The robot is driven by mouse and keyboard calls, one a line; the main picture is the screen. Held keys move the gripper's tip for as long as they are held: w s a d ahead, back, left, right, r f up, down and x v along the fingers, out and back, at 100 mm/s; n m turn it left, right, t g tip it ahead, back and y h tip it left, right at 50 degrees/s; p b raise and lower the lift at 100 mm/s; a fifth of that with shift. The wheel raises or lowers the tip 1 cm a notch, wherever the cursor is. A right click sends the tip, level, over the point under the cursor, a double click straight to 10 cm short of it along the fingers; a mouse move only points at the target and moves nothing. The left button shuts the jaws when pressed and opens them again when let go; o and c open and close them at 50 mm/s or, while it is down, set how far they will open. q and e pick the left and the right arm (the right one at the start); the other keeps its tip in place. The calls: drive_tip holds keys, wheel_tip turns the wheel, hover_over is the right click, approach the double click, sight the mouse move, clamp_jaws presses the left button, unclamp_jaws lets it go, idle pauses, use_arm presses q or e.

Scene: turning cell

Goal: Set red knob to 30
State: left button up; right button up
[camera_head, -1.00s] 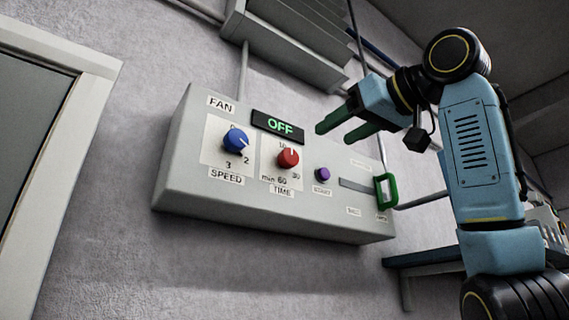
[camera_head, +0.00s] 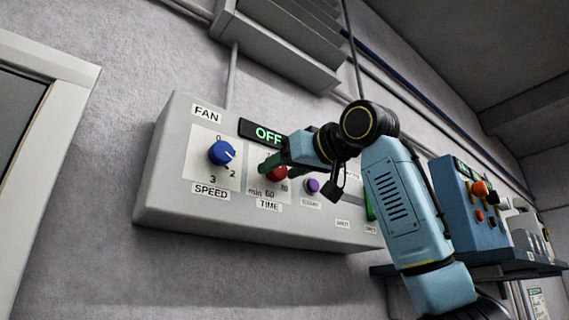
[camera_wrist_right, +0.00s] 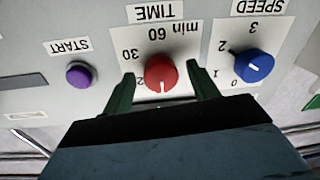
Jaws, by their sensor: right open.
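The red knob (camera_head: 277,174) is the TIME knob on the grey FAN panel (camera_head: 165,215). In the right wrist view the red knob (camera_wrist_right: 161,74) shows whole, and its white pointer line points down in the picture, away from the 30, 60 and min marks. My right gripper (camera_head: 270,165) is open at the panel. In the wrist view its green fingers (camera_wrist_right: 162,88) stand on either side of the red knob, with small gaps visible. In the head view the gripper covers part of the knob and its scale. My left gripper is not in view.
The blue SPEED knob (camera_head: 222,153) sits left of the red knob, and the purple START button (camera_head: 312,186) sits right of it. The display (camera_head: 262,133) reads OFF, partly covered. A shelf (camera_head: 500,262) with a blue control box (camera_head: 470,205) is at right.

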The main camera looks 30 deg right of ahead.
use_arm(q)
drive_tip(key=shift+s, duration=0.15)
use_arm(e)
drive_tip(key=shift+c, duration=0.5)
drive_tip(key=c, duration=0.9)
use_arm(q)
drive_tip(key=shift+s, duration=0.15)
